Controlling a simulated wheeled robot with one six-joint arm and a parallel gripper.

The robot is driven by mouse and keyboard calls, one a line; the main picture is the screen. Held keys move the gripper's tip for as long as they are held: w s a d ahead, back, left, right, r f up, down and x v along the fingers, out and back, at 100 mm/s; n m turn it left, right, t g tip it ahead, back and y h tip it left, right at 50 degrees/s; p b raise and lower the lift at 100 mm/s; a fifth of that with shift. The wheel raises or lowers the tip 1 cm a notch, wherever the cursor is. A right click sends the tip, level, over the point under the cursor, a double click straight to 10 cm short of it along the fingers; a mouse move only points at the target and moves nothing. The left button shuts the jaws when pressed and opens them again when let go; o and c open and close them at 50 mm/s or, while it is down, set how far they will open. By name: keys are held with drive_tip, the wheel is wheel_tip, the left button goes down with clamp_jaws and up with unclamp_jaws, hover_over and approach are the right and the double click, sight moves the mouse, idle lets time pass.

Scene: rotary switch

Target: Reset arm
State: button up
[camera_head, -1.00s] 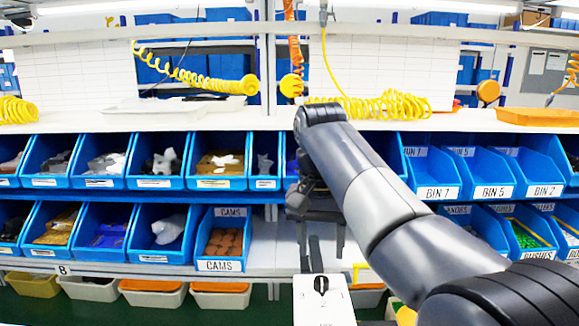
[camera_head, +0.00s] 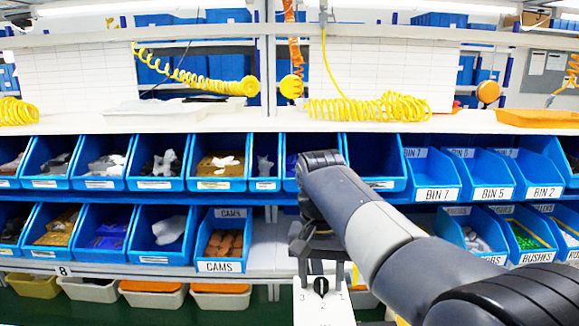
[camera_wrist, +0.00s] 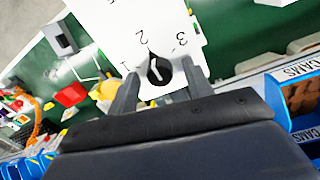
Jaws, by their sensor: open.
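The rotary switch has a black knob (camera_head: 320,286) on a white panel (camera_head: 322,311) at the bottom middle of the head view. In the wrist view the knob (camera_wrist: 159,71) shows from above, with the numbers 1, 2 and 3 around it on the panel (camera_wrist: 112,22). The knob's pointed end is toward the 2.
Blue bins in two rows (camera_head: 225,240) fill the shelf behind my arm. A white worktop (camera_head: 300,121) runs above them with yellow coiled hoses (camera_head: 370,107). White and orange bins (camera_head: 152,294) stand low at the left.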

sight(320, 282)
drive_tip(key=n, duration=0.6)
drive_tip(key=n+b, duration=0.3)
drive_tip(key=n, duration=0.2)
drive_tip(key=shift+f+n+t, duration=0.1)
drive_tip(key=shift+n+t, duration=0.2)
drive_tip(key=shift+s+a+r, duration=0.1)
drive_tip(key=shift+s+r, duration=0.05)
drive_tip(key=shift+r, duration=3.25)
